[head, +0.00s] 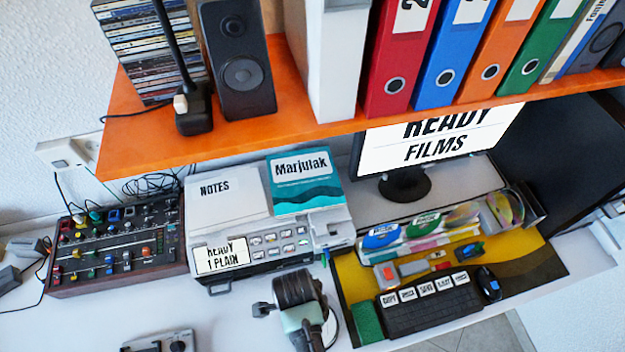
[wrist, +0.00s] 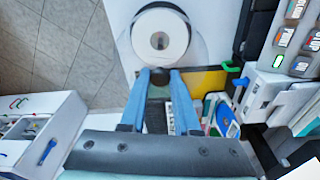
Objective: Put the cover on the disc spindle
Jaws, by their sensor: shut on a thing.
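In the wrist view a clear round cover (wrist: 199,45) shows as a pale, see-through circle at the top. A white ring-shaped disc face (wrist: 160,18) with a dark slot at its middle shows inside that circle. The disc spindle is not clearly told apart from the cover, and I cannot tell whether they touch. My gripper (wrist: 161,72) has two blue fingers, shut on what appears to be the cover, with their tips at its near side. The exact grip is hard to see.
A printer (head: 268,238) stands at the back of the white desk. A mixer (head: 117,243) is at left. A yellow mat (head: 358,290) with a keyboard (head: 430,305) is at right. An orange shelf (head: 230,145) overhangs.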

